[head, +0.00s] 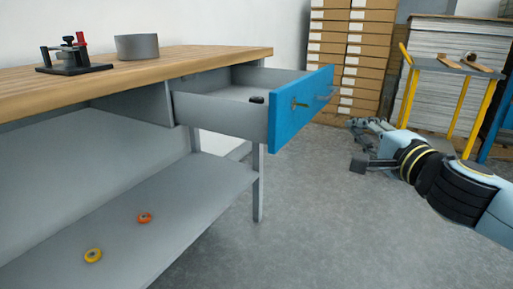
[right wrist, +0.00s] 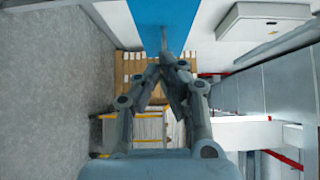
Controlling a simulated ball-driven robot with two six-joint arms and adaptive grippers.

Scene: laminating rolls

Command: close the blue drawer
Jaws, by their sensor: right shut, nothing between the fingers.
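The blue drawer (head: 300,108) stands pulled out from under the wooden bench top, its grey side and inside in view. A grey bar handle (head: 325,97) and a small brass-coloured fitting (head: 297,104) are on its blue front. My right gripper (head: 359,141) is in front of and to the right of the drawer front, apart from it in the head view. In the right wrist view its fingers (right wrist: 170,62) are together and empty, with the blue front (right wrist: 165,22) beyond the tips. My left gripper is not in view.
A small dark object (head: 257,100) is at the drawer's near side. The wooden bench top (head: 190,58) carries a black device (head: 70,58) and a grey round container (head: 137,46). Two rolls lie on the lower shelf (head: 190,200). A yellow-legged cart (head: 455,68) and stacked boxes (head: 350,45) stand behind.

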